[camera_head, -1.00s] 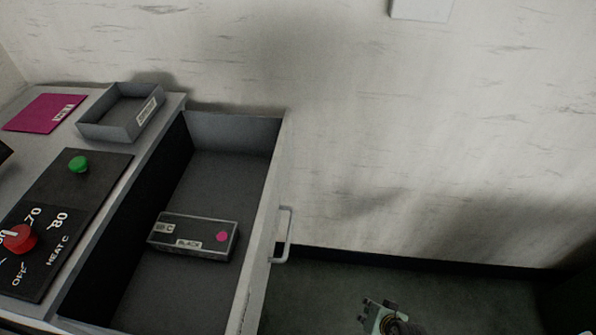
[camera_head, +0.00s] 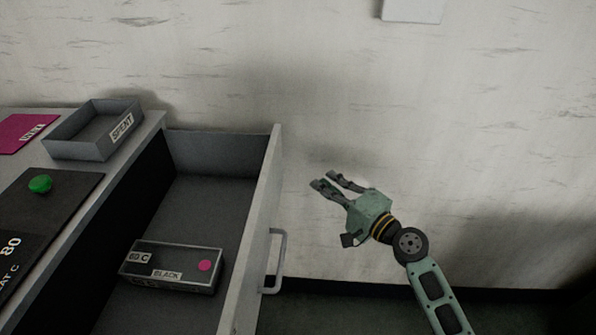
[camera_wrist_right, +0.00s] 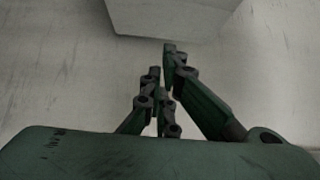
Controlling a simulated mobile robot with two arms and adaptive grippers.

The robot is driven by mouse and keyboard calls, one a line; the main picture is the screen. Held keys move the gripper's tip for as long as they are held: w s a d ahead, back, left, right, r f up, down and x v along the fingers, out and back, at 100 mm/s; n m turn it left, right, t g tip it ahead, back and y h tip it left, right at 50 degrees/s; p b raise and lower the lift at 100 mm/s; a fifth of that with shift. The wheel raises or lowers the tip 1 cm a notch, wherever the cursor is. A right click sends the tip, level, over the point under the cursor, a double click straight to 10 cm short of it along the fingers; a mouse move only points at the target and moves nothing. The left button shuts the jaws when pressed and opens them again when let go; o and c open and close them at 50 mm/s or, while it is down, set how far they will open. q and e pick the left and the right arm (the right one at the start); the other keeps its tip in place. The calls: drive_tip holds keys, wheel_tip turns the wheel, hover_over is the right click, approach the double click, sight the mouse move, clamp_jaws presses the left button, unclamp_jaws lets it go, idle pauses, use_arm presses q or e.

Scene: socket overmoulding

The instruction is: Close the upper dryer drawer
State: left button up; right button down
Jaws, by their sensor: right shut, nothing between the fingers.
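The upper dryer drawer (camera_head: 262,205) stands pulled out of the dryer, with its pale front facing right and a light handle (camera_head: 277,262) on that front. My right gripper (camera_head: 327,181) is in the air to the right of the drawer front, above the handle's height in the picture and apart from both. Its fingers are shut and empty; they also show in the right wrist view (camera_wrist_right: 160,60). My left gripper is not in view.
On the dryer top are a grey tray labelled SPENT (camera_head: 92,130), a magenta card (camera_head: 24,133) and a black control panel with a green button (camera_head: 40,184). A pale wall (camera_head: 480,130) rises behind. The space right of the drawer is otherwise clear.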

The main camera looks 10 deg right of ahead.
drive_tip(key=w+a+p, duration=0.2)
drive_tip(key=w+a, duration=0.3)
drive_tip(key=a, duration=0.1)
drive_tip(key=shift+w, duration=0.3)
drive_tip(key=shift+f, duration=0.1)
